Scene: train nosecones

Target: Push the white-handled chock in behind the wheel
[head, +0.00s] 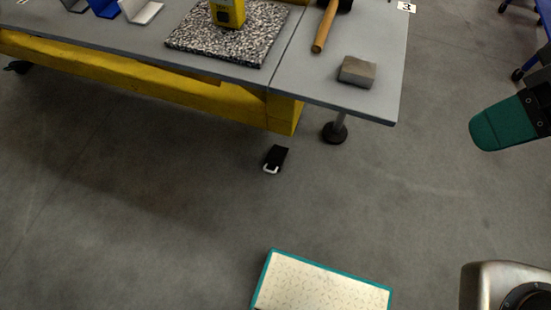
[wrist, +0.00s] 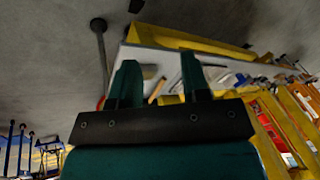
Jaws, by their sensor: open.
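The chock (head: 275,158) is a small black block with a white loop handle on its near side. It lies on the floor just in front of the yellow beam. In the wrist view a black block at the top edge looks like the chock (wrist: 136,5); its handle does not show there. A dark caster wheel (head: 18,67) shows at the far left under the bench. My gripper (wrist: 159,68) has two teal fingers, apart and empty. In the head view a teal finger (head: 500,125) shows at the right, well away from the chock.
A grey bench (head: 330,90) with a yellow beam (head: 130,80) stands over the floor behind the chock. A cream, teal-edged panel (head: 320,285) is at the bottom. The floor between is clear.

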